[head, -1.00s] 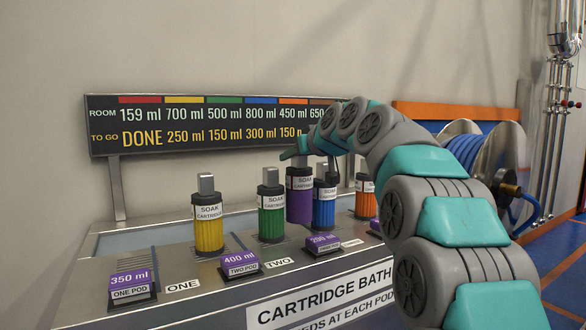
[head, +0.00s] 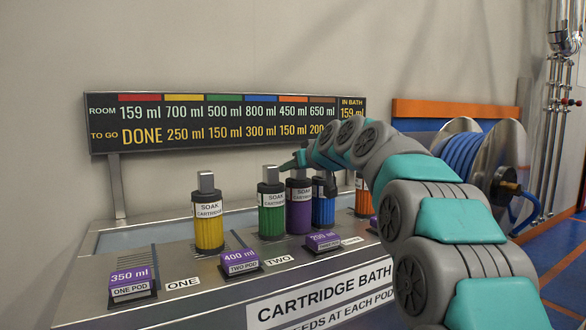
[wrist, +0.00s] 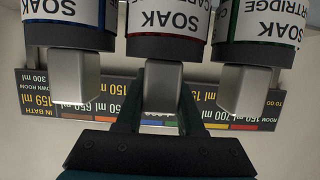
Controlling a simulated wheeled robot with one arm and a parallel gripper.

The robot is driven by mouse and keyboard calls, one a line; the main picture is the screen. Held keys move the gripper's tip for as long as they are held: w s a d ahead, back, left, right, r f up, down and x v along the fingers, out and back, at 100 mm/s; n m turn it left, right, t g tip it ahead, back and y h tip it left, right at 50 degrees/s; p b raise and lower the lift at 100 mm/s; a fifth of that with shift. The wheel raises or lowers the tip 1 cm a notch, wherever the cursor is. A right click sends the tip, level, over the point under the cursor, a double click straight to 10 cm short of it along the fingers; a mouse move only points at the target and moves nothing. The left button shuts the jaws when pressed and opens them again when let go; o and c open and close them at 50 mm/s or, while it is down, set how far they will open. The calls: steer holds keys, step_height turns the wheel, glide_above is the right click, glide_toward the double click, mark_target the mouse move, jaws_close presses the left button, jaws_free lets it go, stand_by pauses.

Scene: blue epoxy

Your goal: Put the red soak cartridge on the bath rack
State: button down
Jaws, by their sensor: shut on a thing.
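A cartridge (head: 299,208) whose body looks purple stands between the green and blue ones at the bath. In the wrist view its cap (wrist: 165,45) has a red rim, and no plainly red body shows. My gripper (head: 299,166) is above it. In the wrist view my gripper (wrist: 158,100) is shut on its grey top block. The cartridge is upright, its base about level with its neighbours'; I cannot tell whether it touches the rack. The bath rack (head: 205,278) is a metal top with slotted places.
A yellow cartridge (head: 208,215) and a green one (head: 271,207) stand to the left, the green very close. A blue one (head: 324,205) and an orange one (head: 363,197) are to the right. Purple tags line the front. A board (head: 225,122) is behind.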

steer(key=shift+f, duration=0.25)
steer(key=c, duration=0.5)
jaws_free()
steer(key=shift+r, duration=0.1)
steer(key=shift+r, duration=0.15)
steer(key=b+v, duration=0.1)
steer(key=v, duration=1.1)
